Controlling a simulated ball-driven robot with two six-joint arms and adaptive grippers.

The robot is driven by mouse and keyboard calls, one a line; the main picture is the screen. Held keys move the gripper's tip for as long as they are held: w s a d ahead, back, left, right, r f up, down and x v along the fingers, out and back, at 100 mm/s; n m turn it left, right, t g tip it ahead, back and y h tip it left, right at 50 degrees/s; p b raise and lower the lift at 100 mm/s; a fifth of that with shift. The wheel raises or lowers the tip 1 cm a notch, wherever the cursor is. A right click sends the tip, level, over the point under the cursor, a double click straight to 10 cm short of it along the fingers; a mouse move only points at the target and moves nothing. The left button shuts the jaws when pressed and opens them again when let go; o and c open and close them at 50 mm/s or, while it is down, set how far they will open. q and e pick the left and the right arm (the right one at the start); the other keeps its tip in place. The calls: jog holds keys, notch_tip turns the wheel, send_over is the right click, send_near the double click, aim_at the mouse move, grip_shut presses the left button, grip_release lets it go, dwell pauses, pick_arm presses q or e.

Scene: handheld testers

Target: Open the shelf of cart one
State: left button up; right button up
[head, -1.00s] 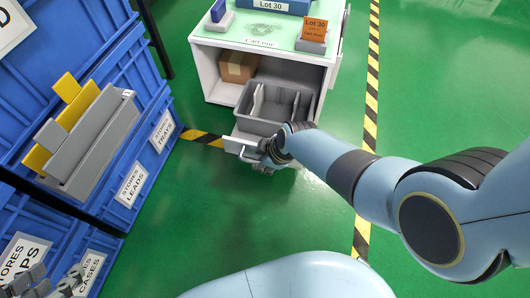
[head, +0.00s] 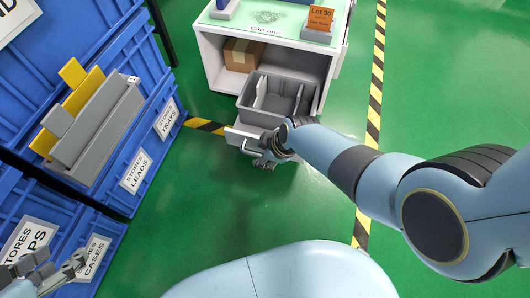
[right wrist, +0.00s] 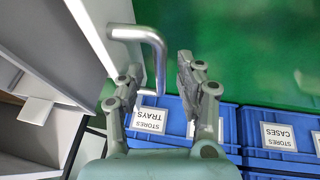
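Cart one (head: 213,65) is a white cart with a pale green top and an open front, in the upper middle of the head view. Its low shelf (head: 240,133) stands pulled out toward me, bearing a grey divided tray (head: 262,117). A bent metal handle (right wrist: 150,42) sticks out of the shelf's white front panel (right wrist: 98,22). My right gripper (head: 264,160) is at this handle. In the right wrist view its fingers (right wrist: 158,68) are spread, with the handle's bar between them and gaps beside it. My left gripper (head: 58,270) is open and empty at the lower left.
Blue storage crates (head: 125,40) stack along the left, with a grey holder of yellow and grey pieces (head: 100,115) at their front. A cardboard box (head: 241,54) sits inside the cart. A yellow-black floor line (head: 376,95) runs at right.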

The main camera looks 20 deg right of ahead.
jog(key=shift+r, duration=0.1)
jog(key=v, duration=1.1)
jog(key=shift+r, duration=0.4)
jog(key=shift+s, duration=0.2)
